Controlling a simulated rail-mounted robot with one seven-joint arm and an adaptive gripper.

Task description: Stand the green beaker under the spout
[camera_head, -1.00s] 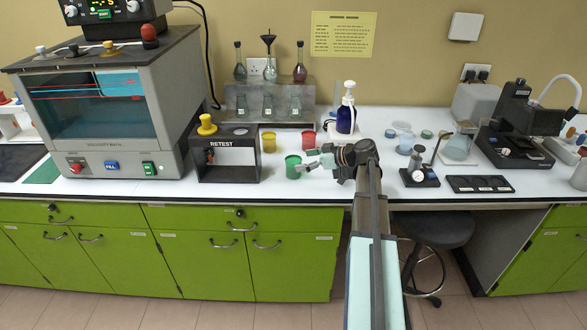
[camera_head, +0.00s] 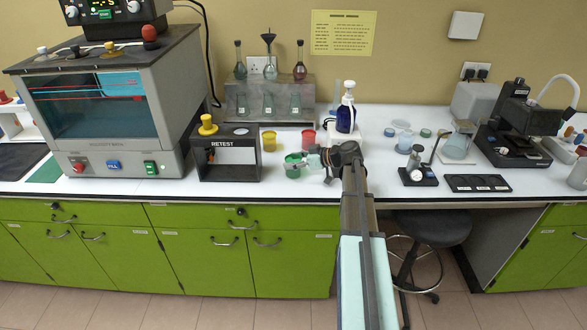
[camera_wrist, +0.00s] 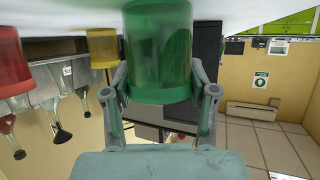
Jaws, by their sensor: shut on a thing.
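The green beaker (camera_head: 293,167) stands upright on the white bench, to the right of the RETEST box. My gripper (camera_head: 306,164) reaches it from the right and is shut on it. In the wrist view the green beaker (camera_wrist: 160,50) sits between the two fingers of my gripper (camera_wrist: 160,88); that picture is upside down. The spout is hard to make out; the blue pump bottle (camera_head: 346,112) behind my wrist has a white pump head, and I cannot tell if that is the spout meant.
A yellow beaker (camera_head: 269,141) and a red beaker (camera_head: 308,139) stand just behind. The black RETEST box (camera_head: 228,155) with a yellow knob is left of the beaker. A glassware rack (camera_head: 268,97) is at the back. The bench front edge is close; a dial gauge (camera_head: 416,172) stands at right.

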